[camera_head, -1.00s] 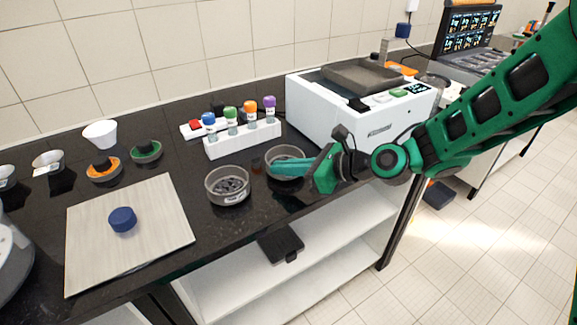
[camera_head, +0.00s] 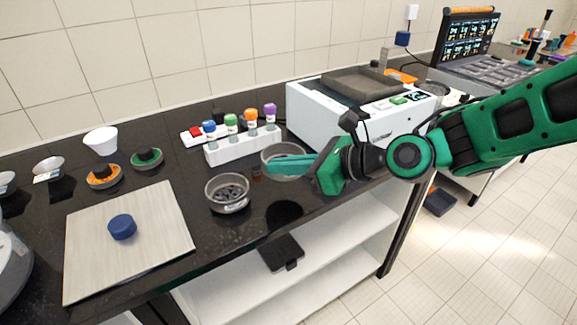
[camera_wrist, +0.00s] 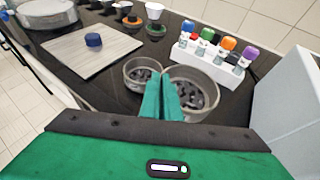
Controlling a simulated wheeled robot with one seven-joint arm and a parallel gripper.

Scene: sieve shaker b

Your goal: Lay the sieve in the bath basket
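My gripper (camera_head: 292,163) is shut on the wall of a round metal sieve (camera_head: 271,153), holding it above the black counter with a dark shadow below it. The wrist view shows my two green fingers (camera_wrist: 161,97) close together at the left wall of this sieve (camera_wrist: 212,86), with dark lumps visible inside its ring. A second, similar dish (camera_head: 228,205) with dark pieces stands on the counter to the left. The grey basket (camera_head: 350,92) sits on top of the white bath (camera_head: 325,115), behind and right of my gripper.
A white rack (camera_head: 243,148) with several coloured-cap bottles stands behind the sieve. A pale board (camera_head: 160,245) with a blue puck (camera_head: 122,227) lies at left. Small cups and ringed holders (camera_head: 104,176) stand behind it. A laptop-like device (camera_head: 470,45) is far right.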

